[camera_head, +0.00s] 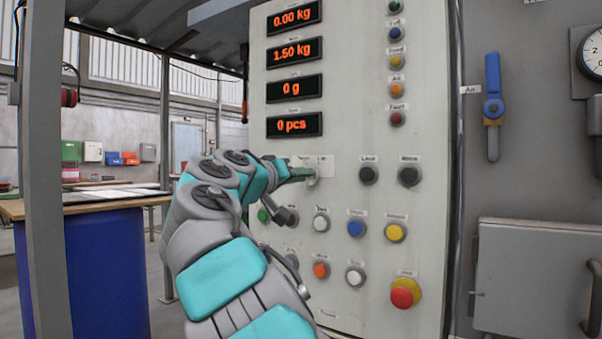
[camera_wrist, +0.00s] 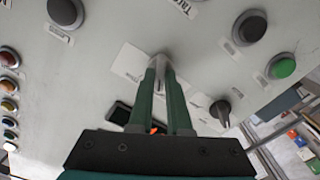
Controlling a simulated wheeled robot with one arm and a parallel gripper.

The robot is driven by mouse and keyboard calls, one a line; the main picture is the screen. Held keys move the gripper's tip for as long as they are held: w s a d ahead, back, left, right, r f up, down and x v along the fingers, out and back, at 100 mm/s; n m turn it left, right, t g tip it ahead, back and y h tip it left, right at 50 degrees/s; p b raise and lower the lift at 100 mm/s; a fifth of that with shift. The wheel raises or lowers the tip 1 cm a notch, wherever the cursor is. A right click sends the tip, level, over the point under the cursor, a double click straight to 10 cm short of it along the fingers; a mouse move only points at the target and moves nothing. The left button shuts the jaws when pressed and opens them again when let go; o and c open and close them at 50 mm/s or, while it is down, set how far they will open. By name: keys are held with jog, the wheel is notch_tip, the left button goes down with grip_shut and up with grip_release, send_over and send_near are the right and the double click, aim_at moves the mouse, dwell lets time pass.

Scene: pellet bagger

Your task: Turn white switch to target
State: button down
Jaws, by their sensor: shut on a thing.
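The white switch (camera_head: 312,180) is on the upper middle of the grey control panel, below the digital displays. Small labels sit just above it, and my gripper partly hides it. In the wrist view, the pale switch (camera_wrist: 161,63) shows between the tips of my two green fingers. My gripper (camera_head: 303,174) reaches it from the left in the head view. My gripper (camera_wrist: 163,72) is shut on the switch in the wrist view. The switch's exact angle and its target mark cannot be read clearly.
Black knobs (camera_head: 369,174) stand to the right of the switch. White (camera_head: 321,222), blue (camera_head: 357,228) and yellow (camera_head: 395,232) buttons sit below, with a red emergency button (camera_head: 404,293) lower right. A dark selector (camera_wrist: 221,110) is near my fingers.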

dwell(0.4)
jog(key=c, duration=0.9)
grip_release()
jog(key=shift+o, duration=0.2)
jog(key=shift+a, duration=0.1)
jog(key=v, duration=0.7)
jog(key=shift+s+a+b, duration=0.15)
jog(key=shift+s+b, duration=0.2)
jog(key=shift+b, duration=0.05)
